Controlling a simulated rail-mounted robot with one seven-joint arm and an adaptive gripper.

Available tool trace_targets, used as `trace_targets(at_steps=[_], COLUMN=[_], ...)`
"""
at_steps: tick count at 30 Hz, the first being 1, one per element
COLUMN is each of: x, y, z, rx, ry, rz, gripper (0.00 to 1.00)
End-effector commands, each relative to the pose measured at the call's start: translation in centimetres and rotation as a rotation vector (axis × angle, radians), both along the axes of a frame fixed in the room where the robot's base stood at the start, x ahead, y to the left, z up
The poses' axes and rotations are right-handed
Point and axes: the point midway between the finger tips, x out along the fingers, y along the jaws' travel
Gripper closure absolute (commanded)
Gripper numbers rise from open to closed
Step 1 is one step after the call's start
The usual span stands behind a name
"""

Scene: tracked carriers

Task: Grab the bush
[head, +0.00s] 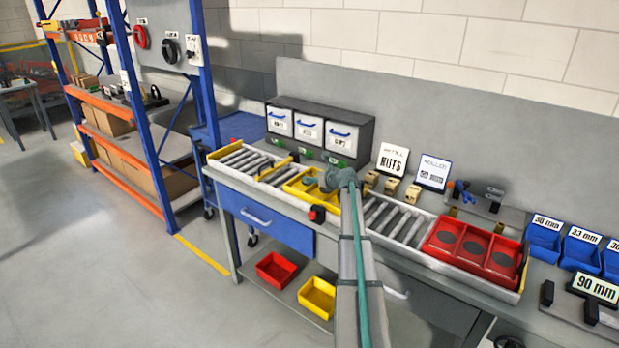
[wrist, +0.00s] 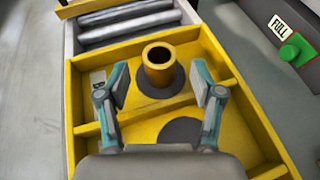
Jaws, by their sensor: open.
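The bush is a brass-coloured hollow cylinder (wrist: 159,66). In the wrist view it stands upright on a dark round patch in a yellow carrier (wrist: 78,88). My gripper (wrist: 160,84) is open, with one teal-and-grey finger to each side of the bush. Whether either finger touches it I cannot tell, but gaps show on both sides. In the head view the yellow carrier (head: 292,188) sits on the roller track, and my arm and gripper (head: 322,181) hide the bush there.
A red carrier (head: 438,243) with dark round patches sits at the track's right end. Grey rollers (head: 395,219) lie between the carriers. Behind the track are a drawer unit (head: 318,128), small wooden blocks (head: 392,187) and signs.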

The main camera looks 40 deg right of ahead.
Motion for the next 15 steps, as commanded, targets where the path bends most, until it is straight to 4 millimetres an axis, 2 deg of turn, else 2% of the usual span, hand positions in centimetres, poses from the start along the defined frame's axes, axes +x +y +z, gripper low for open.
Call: trace_targets(at_steps=[1, 6, 14, 15], x=[1.2, 2.9, 3.0, 3.0], y=[-0.1, -0.1, 0.0, 0.0], z=[-0.2, -1.0, -1.2, -1.2], rx=[0.001, 0.000, 0.000, 0.000], ry=[0.001, 0.000, 0.000, 0.000], rz=[0.002, 0.001, 0.000, 0.000], gripper=[0.34, 0.34, 0.34, 0.39])
